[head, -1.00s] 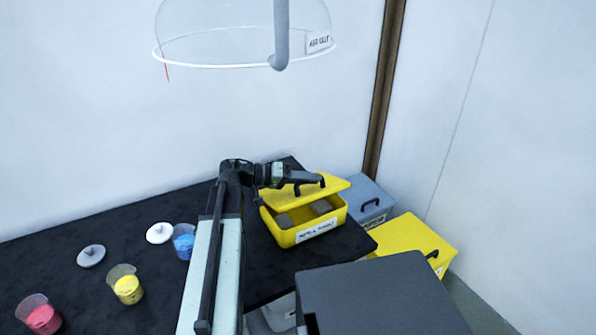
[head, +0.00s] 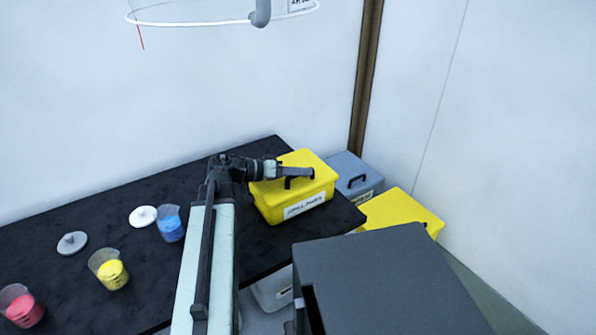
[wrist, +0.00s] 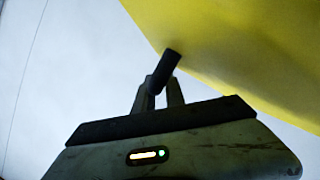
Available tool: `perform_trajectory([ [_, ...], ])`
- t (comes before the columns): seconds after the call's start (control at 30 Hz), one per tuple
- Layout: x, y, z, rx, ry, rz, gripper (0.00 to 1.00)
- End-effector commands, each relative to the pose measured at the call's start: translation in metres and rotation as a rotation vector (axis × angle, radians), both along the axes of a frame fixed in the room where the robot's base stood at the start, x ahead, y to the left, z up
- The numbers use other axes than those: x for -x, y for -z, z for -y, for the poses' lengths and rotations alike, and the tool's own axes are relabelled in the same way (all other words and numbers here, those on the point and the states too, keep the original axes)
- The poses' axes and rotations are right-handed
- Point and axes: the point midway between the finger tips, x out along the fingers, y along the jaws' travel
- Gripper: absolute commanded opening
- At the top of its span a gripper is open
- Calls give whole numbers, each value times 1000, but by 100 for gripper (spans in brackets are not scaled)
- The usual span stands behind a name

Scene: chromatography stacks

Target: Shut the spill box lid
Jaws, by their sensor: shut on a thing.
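The yellow spill box (head: 272,211) stands at the right end of the black table, with a white label on its front. Its yellow lid (head: 307,158) lies down over the box, and no gap shows at the front edge. My gripper (head: 306,174) is over the lid, reaching in from the left. In the wrist view my gripper (wrist: 160,97) is shut on the dark lid handle (wrist: 165,70), with the yellow lid (wrist: 230,45) beyond it. My gripper hides part of the lid and its handle in the head view.
A grey box (head: 352,170) and another yellow box (head: 400,212) stand at the right, beyond the table. Beakers with blue (head: 171,227), yellow (head: 110,270) and red (head: 21,306) contents stand on the table's left, with two round lids (head: 143,216) nearby. A wall is behind.

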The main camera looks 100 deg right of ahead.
Motion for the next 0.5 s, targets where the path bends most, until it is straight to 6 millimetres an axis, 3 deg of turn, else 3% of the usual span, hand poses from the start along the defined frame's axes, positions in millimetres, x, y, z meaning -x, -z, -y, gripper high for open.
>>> perform_trajectory([
  [0.27,0,4,-4,-2,13,12,0],
  [0.3,0,4,-4,-2,13,12,21],
  [0.37,0,4,-4,-1,11,12,36],
  [0.5,-1,4,-3,-2,7,10,36],
])
